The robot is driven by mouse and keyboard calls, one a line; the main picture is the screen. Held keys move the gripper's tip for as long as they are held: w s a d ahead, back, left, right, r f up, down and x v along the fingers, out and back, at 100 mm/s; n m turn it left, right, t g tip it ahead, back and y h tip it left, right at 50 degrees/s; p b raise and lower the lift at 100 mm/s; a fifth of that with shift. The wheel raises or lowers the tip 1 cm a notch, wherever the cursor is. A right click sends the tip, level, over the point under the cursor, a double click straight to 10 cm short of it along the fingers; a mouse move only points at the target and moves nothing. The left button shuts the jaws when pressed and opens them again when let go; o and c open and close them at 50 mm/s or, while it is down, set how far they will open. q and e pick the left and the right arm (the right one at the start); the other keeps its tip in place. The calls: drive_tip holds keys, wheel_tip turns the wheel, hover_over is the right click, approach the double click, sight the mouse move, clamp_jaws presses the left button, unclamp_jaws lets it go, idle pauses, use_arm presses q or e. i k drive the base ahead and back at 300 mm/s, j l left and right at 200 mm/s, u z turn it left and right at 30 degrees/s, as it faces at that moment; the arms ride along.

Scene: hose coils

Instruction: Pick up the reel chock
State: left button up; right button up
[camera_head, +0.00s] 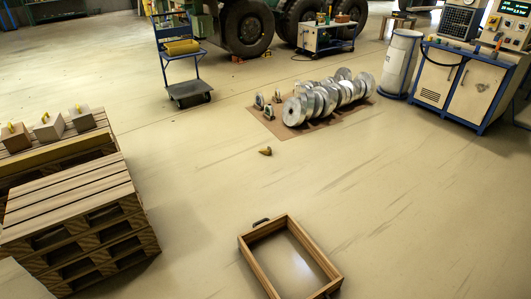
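A small brown-and-yellow wedge-like piece (265,151) lies alone on the floor near the middle of the view; it looks like the reel chock, but it is small and its details are hard to tell. Several silver reels or coils (322,101) stand in rows on a brown mat (283,133) just behind it and to the right. Neither of my grippers shows in the head view.
An open wooden frame (258,268) lies on the floor at the front. Stacked pallets (75,200) with several yellow-handled blocks (48,127) stand left. A blue trolley (189,92) stands behind; a control cabinet (468,85) stands right. Floor around the wedge is clear.

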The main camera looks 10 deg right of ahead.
sight(268, 151)
drive_tip(key=i+l+z, duration=0.2)
drive_tip(key=l+z, duration=0.25)
drive_tip(key=i+l+z, duration=0.15)
drive_tip(key=i+z, duration=0.15)
drive_tip(key=z, duration=0.15)
drive_tip(key=i+l+z, duration=0.15)
drive_tip(key=i+z, duration=0.15)
drive_tip(key=z, duration=0.15)
drive_tip(key=i+z, duration=0.3)
drive_tip(key=z, duration=0.15)
drive_tip(key=i+l, duration=0.15)
drive_tip(key=i, duration=0.35)
drive_tip(key=i+l, duration=0.1)
drive_tip(key=i, duration=0.4)
drive_tip(key=i+l+z, duration=0.1)
drive_tip(key=i, duration=0.4)
drive_tip(key=i+j+u, duration=0.25)
drive_tip(key=i+u, duration=0.15)
drive_tip(key=i, duration=0.15)
drive_tip(key=i+j+u, duration=0.1)
drive_tip(key=i+u, duration=0.35)
drive_tip(key=i+l+u, duration=0.1)
drive_tip(key=i+u, duration=0.3)
drive_tip(key=i, duration=0.25)
drive_tip(key=i+l+u, duration=0.4)
drive_tip(key=i+j, duration=0.1)
drive_tip(key=i, duration=0.05)
